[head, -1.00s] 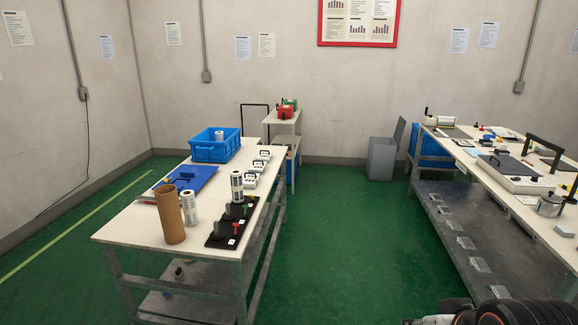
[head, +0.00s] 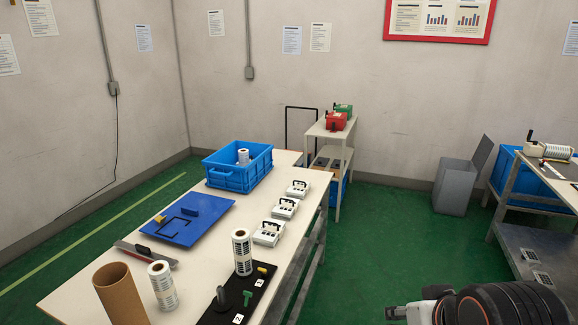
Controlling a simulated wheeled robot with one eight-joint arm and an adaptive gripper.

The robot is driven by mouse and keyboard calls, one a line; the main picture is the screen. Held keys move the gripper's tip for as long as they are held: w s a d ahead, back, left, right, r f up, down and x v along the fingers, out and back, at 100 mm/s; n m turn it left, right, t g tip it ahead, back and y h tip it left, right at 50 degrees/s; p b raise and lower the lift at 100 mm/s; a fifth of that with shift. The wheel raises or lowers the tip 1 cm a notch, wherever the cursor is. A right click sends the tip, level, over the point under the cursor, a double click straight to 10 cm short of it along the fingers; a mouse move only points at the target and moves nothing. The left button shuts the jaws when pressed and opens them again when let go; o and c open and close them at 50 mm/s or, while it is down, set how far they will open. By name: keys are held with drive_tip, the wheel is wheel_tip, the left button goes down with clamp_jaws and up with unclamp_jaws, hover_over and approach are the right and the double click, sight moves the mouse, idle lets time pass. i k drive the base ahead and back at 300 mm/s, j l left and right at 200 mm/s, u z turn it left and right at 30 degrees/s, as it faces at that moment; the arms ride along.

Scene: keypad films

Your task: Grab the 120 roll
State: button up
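Several rolls with black print on white stand in view. One white roll (head: 162,284) stands on the near table beside a brown cardboard tube (head: 120,295). Another printed roll (head: 242,252) stands upright at the black board (head: 222,307). A third roll (head: 243,157) stands inside the blue crate (head: 226,176). The print is too small to tell which one is marked 120. Part of my arm shows at the bottom right, with what may be my gripper (head: 397,312) at its left end, well right of the table and apart from all rolls. Its fingers cannot be made out.
The near table (head: 75,306) also bears a blue mat (head: 187,222), a flat metal tool (head: 146,254) and several white keypad-like boxes (head: 269,232). A small shelf (head: 330,128), a grey bin (head: 456,184) and another workbench stand beyond. Green floor is free between the tables.

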sight(244, 154)
drive_tip(key=i+l+u, duration=1)
drive_tip(key=u, duration=0.35)
drive_tip(key=i+l+u, duration=0.15)
drive_tip(key=u, duration=0.3)
